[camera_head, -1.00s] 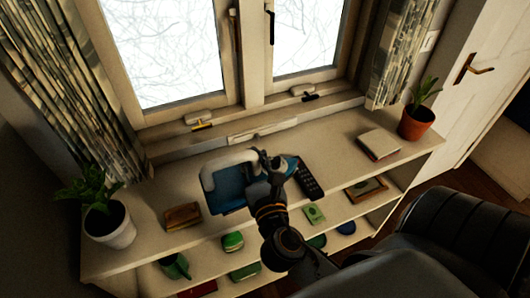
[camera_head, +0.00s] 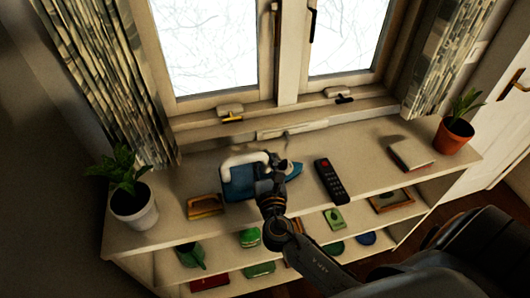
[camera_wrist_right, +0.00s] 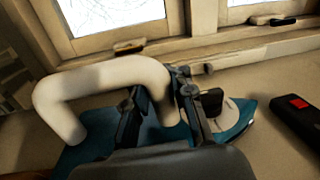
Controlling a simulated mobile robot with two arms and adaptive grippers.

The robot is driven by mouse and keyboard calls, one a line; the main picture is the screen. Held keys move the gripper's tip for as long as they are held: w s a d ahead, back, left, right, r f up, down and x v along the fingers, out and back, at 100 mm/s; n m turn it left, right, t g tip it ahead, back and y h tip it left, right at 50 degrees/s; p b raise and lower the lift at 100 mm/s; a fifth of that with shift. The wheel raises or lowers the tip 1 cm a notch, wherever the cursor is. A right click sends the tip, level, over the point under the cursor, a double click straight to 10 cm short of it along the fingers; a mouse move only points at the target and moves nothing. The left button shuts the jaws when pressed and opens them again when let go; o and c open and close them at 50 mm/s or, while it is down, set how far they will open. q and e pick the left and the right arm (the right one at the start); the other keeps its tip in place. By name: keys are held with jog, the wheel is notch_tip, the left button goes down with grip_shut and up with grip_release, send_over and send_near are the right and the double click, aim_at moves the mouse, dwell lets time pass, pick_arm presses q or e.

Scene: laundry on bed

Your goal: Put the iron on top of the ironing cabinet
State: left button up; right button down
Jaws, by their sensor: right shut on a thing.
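The iron is blue with a thick white handle (camera_head: 240,159). It is above or on the shelf top below the window, and I cannot tell whether it touches. In the right wrist view its white handle (camera_wrist_right: 100,78) curves up and its blue body (camera_wrist_right: 95,145) lies below, with the tip pointing right. My right gripper (camera_head: 266,165) is shut on the iron's handle. In the wrist view its fingers (camera_wrist_right: 160,105) sit either side of the handle. My left gripper is not in view. I see no ironing cabinet.
A black remote (camera_head: 331,180) lies right of the iron. The shelf unit (camera_head: 375,140) also holds a white-potted plant (camera_head: 133,205), a wooden item (camera_head: 205,207), a book (camera_head: 412,154) and a terracotta-potted plant (camera_head: 454,134). Window handles and the sill (camera_head: 290,127) are behind.

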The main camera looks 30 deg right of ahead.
jog(key=shift+r, duration=0.1)
jog(key=c, duration=1.1)
grip_release()
jog(key=shift+s+f, duration=0.1)
jog(key=shift+f, duration=0.15)
